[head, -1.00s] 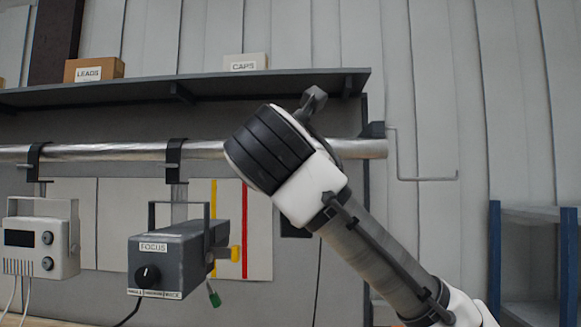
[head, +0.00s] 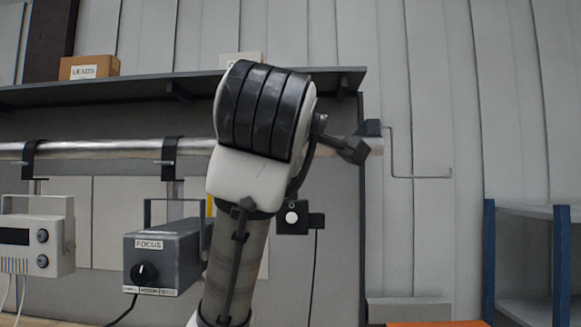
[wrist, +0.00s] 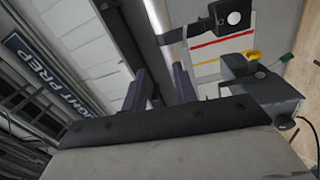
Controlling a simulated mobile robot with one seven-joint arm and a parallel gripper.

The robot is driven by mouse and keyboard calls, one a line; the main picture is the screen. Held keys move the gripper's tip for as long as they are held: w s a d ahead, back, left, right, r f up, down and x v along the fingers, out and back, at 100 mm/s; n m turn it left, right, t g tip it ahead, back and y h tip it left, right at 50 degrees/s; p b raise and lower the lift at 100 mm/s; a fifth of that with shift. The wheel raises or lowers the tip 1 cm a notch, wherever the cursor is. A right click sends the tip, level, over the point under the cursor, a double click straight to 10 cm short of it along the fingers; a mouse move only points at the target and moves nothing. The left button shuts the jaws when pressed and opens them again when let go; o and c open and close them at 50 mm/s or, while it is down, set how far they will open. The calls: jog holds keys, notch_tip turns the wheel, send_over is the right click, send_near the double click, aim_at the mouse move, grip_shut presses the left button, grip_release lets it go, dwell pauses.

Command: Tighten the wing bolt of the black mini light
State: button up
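The dark mini light (head: 162,260), labelled FOCUS, hangs in a yoke from a black clamp (head: 169,158) on the metal pipe. It also shows, tilted, at the right of the wrist view (wrist: 268,92). Its yellow wing bolt (wrist: 252,55) shows at its side in the wrist view; in the head view my arm hides it. My gripper (wrist: 160,88) is open: its two dark fingers stand apart with nothing between them. In the wrist view the light and bolt lie right of the fingers, not touching them.
A pale unit (head: 38,240) hangs further left on the pipe (head: 90,150). A small black box with a white round face (head: 293,217) is right of my arm. A shelf (head: 130,92) runs above the pipe. A blue-posted rack (head: 488,255) stands at right.

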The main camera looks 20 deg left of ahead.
jog(key=w+a+f+p, duration=0.2)
jog(key=w+p, duration=0.1)
jog(key=w, duration=0.4)
jog(key=w+a+f+m+g+p, duration=0.1)
jog(key=w+a+f+p, duration=0.1)
jog(key=w, duration=0.5)
jog(key=shift+w+a+m+p, duration=0.3)
jog(key=shift+a+p, duration=0.2)
jog(key=shift+a, duration=0.05)
grip_shut()
